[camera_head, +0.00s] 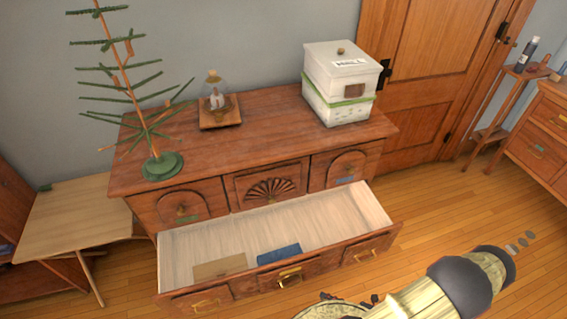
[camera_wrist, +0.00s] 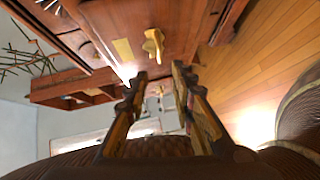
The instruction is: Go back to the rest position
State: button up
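My gripper (camera_wrist: 158,74) shows in the wrist view with its two fingers apart and nothing between them. In the head view my arm comes in at the lower right, in front of the dresser, and the gripper end is partly cut off by the bottom edge. The wooden dresser (camera_head: 250,138) stands against the wall. Its wide lower drawer (camera_head: 300,226) is pulled out. A tan flat item (camera_head: 219,267) and a blue flat item (camera_head: 279,254) lie inside, near the drawer front. My gripper is outside the drawer, apart from its front in the head view.
A white lidded box (camera_head: 338,88), a small glass lamp on a wooden base (camera_head: 220,112) and a sparse green tree (camera_head: 160,165) stand on the dresser. A low wooden table (camera_head: 65,212) is at left. A door (camera_head: 425,70) is behind. Wooden floor (camera_head: 440,215) is clear at right.

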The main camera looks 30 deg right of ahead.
jog(key=w+d+r+n+g+y, duration=0.1)
jog(key=w+d+r+n+g, duration=0.2)
jog(key=r+n, duration=0.4)
jog(key=w+d+r+n+g+y, duration=0.2)
jog(key=d+r+n+g, duration=0.1)
jog(key=r+n+g, duration=0.3)
jog(key=w+a+r+n+g+h, duration=0.2)
jog(key=w+r+n, duration=0.1)
jog(key=r+n, duration=0.45)
jog(key=w+a+r+n+g+h, duration=0.1)
jog(key=w+r+n+g+h, duration=0.2)
jog(key=r+n, duration=0.45)
jog(key=w+a+r+n+h, duration=0.1)
jog(key=a+r+n+h, duration=0.1)
jog(key=a+r+n, duration=0.45)
jog(key=w+a+r+n+h, duration=0.2)
jog(key=a+r+n, duration=0.1)
jog(key=r, duration=0.7)
jog(key=s+a+r+n+t+h, duration=0.2)
jog(key=s+a+r+n+t, duration=0.3)
jog(key=a+r+n, duration=0.5)
jog(key=shift+s+r+n, duration=0.3)
jog(key=shift+r+n, duration=0.65)
jog(key=shift+n, duration=0.1)
